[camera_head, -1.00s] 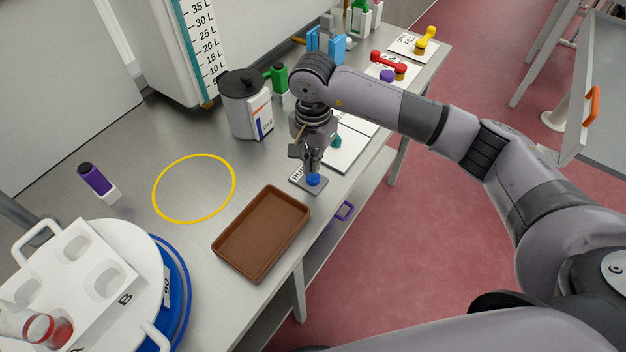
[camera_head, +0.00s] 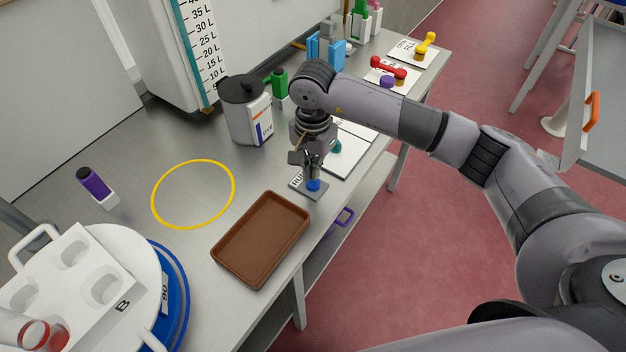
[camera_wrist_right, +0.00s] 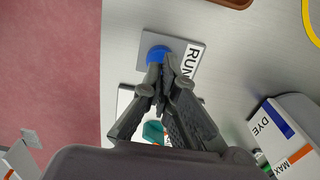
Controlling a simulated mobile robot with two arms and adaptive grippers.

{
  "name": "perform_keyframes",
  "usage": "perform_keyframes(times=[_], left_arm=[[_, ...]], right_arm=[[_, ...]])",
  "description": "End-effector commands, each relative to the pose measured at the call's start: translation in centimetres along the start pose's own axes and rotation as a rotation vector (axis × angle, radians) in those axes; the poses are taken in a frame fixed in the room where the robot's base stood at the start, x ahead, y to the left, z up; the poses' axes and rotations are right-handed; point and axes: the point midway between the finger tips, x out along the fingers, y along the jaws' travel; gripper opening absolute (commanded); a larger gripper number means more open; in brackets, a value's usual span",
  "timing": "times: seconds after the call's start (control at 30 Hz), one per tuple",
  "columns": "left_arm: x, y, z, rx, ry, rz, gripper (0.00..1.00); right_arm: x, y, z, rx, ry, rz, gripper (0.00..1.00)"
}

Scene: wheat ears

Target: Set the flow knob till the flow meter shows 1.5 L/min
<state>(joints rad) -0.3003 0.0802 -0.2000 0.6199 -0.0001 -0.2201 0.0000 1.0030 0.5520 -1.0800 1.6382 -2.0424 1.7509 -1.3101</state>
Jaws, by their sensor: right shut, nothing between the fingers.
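My right gripper (camera_head: 312,174) is shut and empty, its fingertips at a blue round button (camera_head: 314,185) on a small grey plate labelled RUN. In the right wrist view the closed fingertips (camera_wrist_right: 162,66) overlap the near edge of the blue button (camera_wrist_right: 158,53); I cannot tell whether they touch it. A teal knob (camera_head: 336,146) stands on a white panel behind the gripper, and it shows partly behind the fingers in the wrist view (camera_wrist_right: 153,132). I cannot make out a flow meter reading. My left gripper is not in view.
A brown tray (camera_head: 223,246) lies left of the button. A grey DYE canister (camera_head: 242,112) and a green-capped bottle (camera_head: 279,84) stand behind. Red (camera_head: 388,67) and yellow (camera_head: 426,42) handles sit at the far end. The yellow ring (camera_head: 154,203) encloses bare bench.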

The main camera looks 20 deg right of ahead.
Motion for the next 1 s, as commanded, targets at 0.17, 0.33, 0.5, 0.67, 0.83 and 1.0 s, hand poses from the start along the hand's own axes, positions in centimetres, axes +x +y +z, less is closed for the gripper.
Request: perform_keyframes(times=[0.17, 0.33, 0.5, 0.67, 0.83, 1.0], left_arm=[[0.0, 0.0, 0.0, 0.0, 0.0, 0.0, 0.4], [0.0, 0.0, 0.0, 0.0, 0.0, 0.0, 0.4], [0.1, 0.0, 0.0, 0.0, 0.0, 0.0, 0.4], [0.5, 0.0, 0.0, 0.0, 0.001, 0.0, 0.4], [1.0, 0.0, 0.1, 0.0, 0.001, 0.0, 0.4], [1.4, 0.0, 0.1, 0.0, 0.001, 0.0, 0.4]], right_arm=[[0.0, 0.0, 0.0, 0.0, 0.0, 0.0, 0.0], [0.0, 0.0, 0.0, 0.0, 0.0, 0.0, 0.0], [0.1, 0.0, 0.0, 0.0, 0.0, 0.0, 0.0], [0.5, 0.0, 0.0, 0.0, 0.0, 0.0, 0.0], [1.0, 0.0, 0.0, 0.0, 0.0, 0.0, 0.0], [1.4, 0.0, 0.0, 0.0, 0.0, 0.0, 0.0]])
